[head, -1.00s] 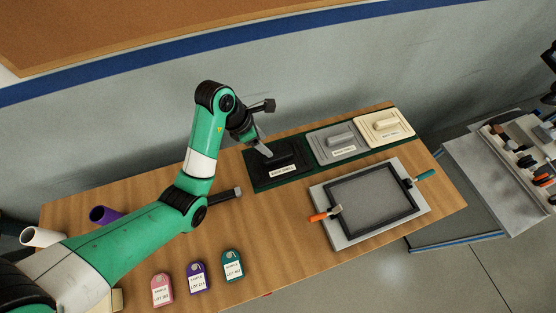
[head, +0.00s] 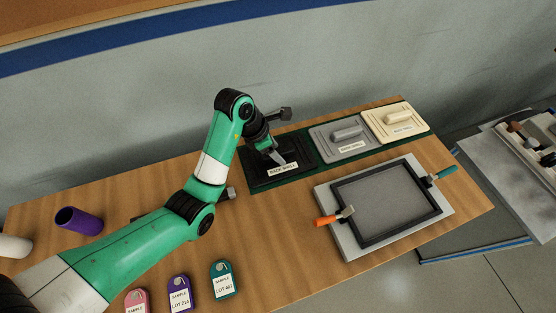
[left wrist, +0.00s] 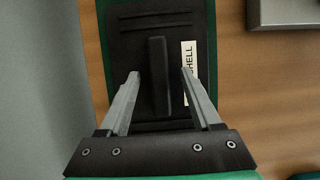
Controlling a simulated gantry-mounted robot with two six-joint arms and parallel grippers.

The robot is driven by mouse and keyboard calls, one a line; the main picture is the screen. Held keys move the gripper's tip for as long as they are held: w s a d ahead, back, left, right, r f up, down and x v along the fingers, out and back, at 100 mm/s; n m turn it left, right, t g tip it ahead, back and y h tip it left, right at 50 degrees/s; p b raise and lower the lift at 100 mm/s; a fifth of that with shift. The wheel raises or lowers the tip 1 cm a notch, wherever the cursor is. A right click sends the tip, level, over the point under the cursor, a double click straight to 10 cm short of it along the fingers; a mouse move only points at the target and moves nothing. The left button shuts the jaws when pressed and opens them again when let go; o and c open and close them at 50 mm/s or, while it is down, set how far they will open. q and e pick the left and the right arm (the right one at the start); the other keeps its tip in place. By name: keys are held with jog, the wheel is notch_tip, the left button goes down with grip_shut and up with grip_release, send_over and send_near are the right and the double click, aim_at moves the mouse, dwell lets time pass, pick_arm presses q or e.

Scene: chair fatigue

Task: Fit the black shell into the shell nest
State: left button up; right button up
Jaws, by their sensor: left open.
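The black shell (left wrist: 136,22) lies flat on a dark green mat, with a raised bar handle (left wrist: 158,78) and a white label. In the head view the shell (head: 264,181) is partly hidden by my arm. My left gripper (head: 280,160) is open above it. In the left wrist view its two fingers (left wrist: 160,73) stand apart on either side of the handle, with gaps showing. The shell nest, a grey plate with a black rectangular frame (head: 400,229), lies to the right and holds no shell. An orange-handled clamp (head: 326,220) and a green-handled clamp (head: 444,174) sit at its sides.
A grey shell (head: 330,150) and a cream shell (head: 384,124) lie on the same green mat (head: 309,188). Sample tags, including a teal one (head: 223,283), lie at the front. A purple cup (head: 80,222) is at the left. Wood between mat and nest is clear.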

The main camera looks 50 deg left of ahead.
pick_arm(q)
jog(key=shift+f, duration=0.2)
dwell(0.5)
grip_shut()
dwell(0.3)
